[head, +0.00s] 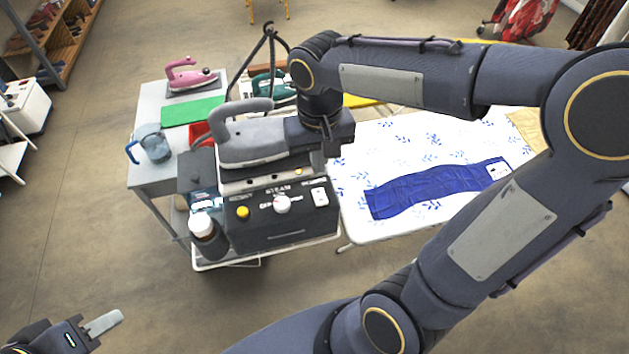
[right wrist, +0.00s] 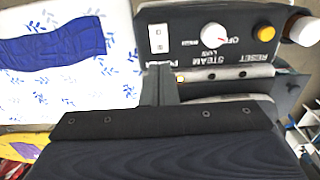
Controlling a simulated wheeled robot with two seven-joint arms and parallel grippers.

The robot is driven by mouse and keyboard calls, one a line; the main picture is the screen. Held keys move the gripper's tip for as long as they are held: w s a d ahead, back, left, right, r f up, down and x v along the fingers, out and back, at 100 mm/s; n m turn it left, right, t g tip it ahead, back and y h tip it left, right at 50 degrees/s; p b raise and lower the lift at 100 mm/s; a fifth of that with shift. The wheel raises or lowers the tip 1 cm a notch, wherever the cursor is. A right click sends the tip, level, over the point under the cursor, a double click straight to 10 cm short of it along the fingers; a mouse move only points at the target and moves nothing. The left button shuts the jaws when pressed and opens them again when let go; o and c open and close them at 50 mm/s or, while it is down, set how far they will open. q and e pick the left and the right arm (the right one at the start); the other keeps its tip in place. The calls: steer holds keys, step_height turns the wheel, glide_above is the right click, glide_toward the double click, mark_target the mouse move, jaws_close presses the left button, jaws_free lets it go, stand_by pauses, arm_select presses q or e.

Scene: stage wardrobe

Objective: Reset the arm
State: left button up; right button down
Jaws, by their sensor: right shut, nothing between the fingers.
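My right arm reaches in from the right of the head view and bends down at the wrist. My right gripper (head: 318,132) is beside the grey iron (head: 255,138), at its right end. Its fingers are hard to make out there; in the right wrist view the gripper (right wrist: 161,82) looks shut and empty, next to the steam station. The grey iron rests on top of the black steam station (head: 285,222). My left gripper (head: 103,323) is low at the left edge of the head view, over the floor, with only a pale finger clearly showing.
A white ironing board (head: 420,140) with a blue cloth (head: 430,186) stands right of the station. A grey table (head: 150,178) at left holds a pink iron (head: 190,75), green mat (head: 192,110) and blue-handled jug (head: 152,143). A capped bottle (head: 205,235) stands beside the station.

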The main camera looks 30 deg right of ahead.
steer(key=shift+s, duration=0.1)
steer(key=s+a+f+n+t+y, duration=0.1)
steer(key=s+t+y, duration=0.2)
steer(key=s, duration=0.8)
steer(key=t, duration=0.2)
steer(key=shift+s+t+y+b, duration=0.3)
steer(key=shift+y+b, duration=0.05)
steer(key=shift+y, duration=0.05)
